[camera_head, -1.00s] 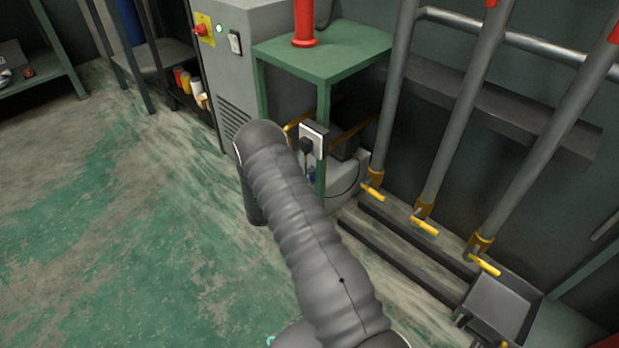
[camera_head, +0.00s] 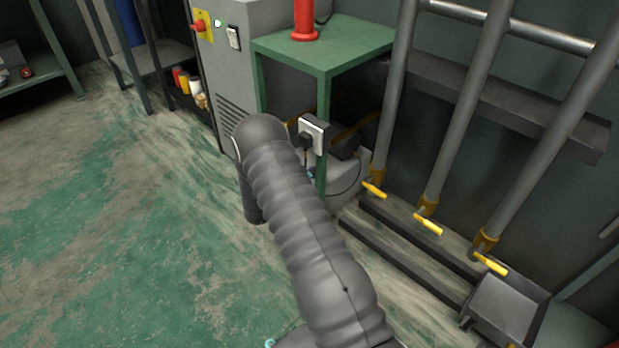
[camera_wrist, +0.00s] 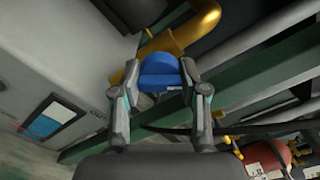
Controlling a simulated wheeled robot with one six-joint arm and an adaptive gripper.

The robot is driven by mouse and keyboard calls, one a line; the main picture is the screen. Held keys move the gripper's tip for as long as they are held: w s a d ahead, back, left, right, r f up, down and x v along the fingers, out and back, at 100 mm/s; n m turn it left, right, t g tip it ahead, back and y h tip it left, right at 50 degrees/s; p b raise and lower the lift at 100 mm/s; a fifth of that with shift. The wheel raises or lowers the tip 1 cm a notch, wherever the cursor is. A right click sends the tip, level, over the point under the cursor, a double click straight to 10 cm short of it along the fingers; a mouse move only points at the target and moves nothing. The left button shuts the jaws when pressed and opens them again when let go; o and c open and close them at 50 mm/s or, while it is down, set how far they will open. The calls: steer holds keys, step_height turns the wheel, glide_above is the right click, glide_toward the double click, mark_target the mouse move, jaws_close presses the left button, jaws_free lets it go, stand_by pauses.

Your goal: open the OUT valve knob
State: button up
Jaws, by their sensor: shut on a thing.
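A blue knob (camera_wrist: 160,70) shows in the wrist view, set in front of a brass-coloured pipe (camera_wrist: 195,30). My gripper (camera_wrist: 162,84) is shut on the blue knob, with one finger on each side of it. No label can be read on the knob, so I cannot tell from the picture that it is the OUT valve. In the head view my gripper and the knob are hidden behind my sleeved arm.
A green table (camera_head: 330,45) with a red cylinder (camera_head: 304,20) stands beside a grey cabinet (camera_head: 240,70). A socket box (camera_head: 314,135) is on the table's leg. Grey pipes with yellow-handled valves (camera_head: 428,223) stand to the right. The floor at left is open.

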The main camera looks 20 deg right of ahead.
steer(key=shift+m, duration=0.4)
steer(key=o, duration=1.1)
steer(key=shift+n, duration=0.3)
